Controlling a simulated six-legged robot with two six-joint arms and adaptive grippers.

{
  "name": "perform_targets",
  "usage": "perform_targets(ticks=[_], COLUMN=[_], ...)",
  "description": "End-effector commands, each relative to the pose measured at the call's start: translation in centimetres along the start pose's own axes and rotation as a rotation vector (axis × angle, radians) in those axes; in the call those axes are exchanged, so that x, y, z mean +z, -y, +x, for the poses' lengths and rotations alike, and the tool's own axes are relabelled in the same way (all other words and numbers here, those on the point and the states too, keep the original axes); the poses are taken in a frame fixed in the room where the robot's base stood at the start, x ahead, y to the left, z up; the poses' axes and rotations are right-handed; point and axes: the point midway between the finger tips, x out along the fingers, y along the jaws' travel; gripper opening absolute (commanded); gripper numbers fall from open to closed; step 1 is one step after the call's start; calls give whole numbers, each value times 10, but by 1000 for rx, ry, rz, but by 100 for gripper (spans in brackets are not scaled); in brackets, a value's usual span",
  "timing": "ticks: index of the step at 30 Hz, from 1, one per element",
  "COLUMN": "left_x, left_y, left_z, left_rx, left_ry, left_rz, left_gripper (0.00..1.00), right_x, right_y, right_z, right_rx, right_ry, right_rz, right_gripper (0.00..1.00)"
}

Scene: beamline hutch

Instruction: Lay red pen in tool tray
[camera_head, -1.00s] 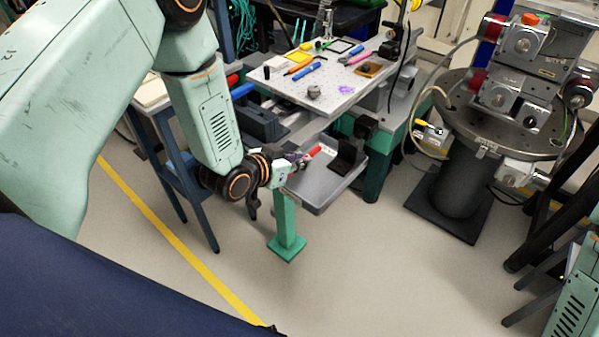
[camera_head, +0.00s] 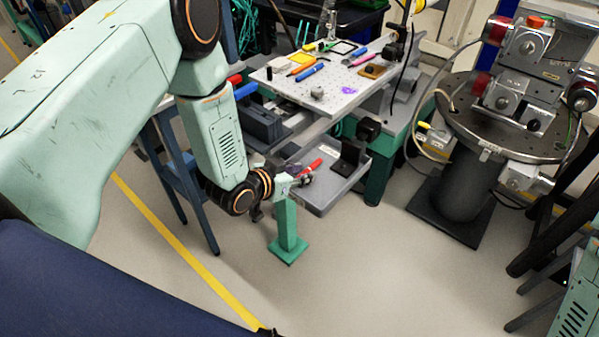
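The red pen (camera_head: 314,165) shows over the grey tool tray (camera_head: 322,208), tilted up to the right. My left gripper (camera_head: 305,179) is at the pen's lower left end, over the tray's left part, and appears shut on it. The fingers are small and partly hidden by the wrist. I cannot tell whether the pen touches the tray floor.
A black angled block (camera_head: 348,157) stands at the tray's back right. A green post (camera_head: 287,230) stands below the tray's left side. A white perforated board (camera_head: 340,88) with pens and small parts lies behind. A round metal table (camera_head: 465,110) stands at right.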

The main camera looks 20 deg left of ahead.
Motion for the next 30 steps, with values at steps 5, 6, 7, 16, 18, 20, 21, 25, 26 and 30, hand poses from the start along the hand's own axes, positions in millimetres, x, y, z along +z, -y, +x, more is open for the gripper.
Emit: perform_targets(ticks=[5, 6, 7, 16, 18, 20, 21, 25, 26, 30], left_x=[1, 1, 1, -3, -4, -4, -4, -5, -5, -4], left_y=[0, 0, 0, 1, 1, 1, 1, 1, 1, 1], left_z=[0, 0, 0, -18, -32, -46, -54, -80, -85, -105], left_rx=[1, 1, 1, -2, -3, -3, -3, -3, -3, -2], left_ry=[3, 3, 3, 5, 4, 4, 3, 2, 2, 2], left_rz=[0, 0, 0, -5, -6, -7, -8, -8, -7, -6], left_gripper=[37, 37, 37, 37, 37, 37, 37, 37, 37, 37], right_x=[0, 0, 0, 0, 0, 0, 0, 0, 0, 0], right_y=[0, 0, 0, 0, 0, 0, 0, 0, 0, 0], right_z=[0, 0, 0, -7, -10, -13, -15, -21, -22, -27], right_rx=[0, 0, 0, 0, 0, 0, 0, 0, 0, 0], right_ry=[0, 0, 0, 0, 0, 0, 0, 0, 0, 0], right_rz=[0, 0, 0, 0, 0, 0, 0, 0, 0, 0], right_gripper=[40, 40, 40, 40, 40, 40, 40, 40, 40, 40])
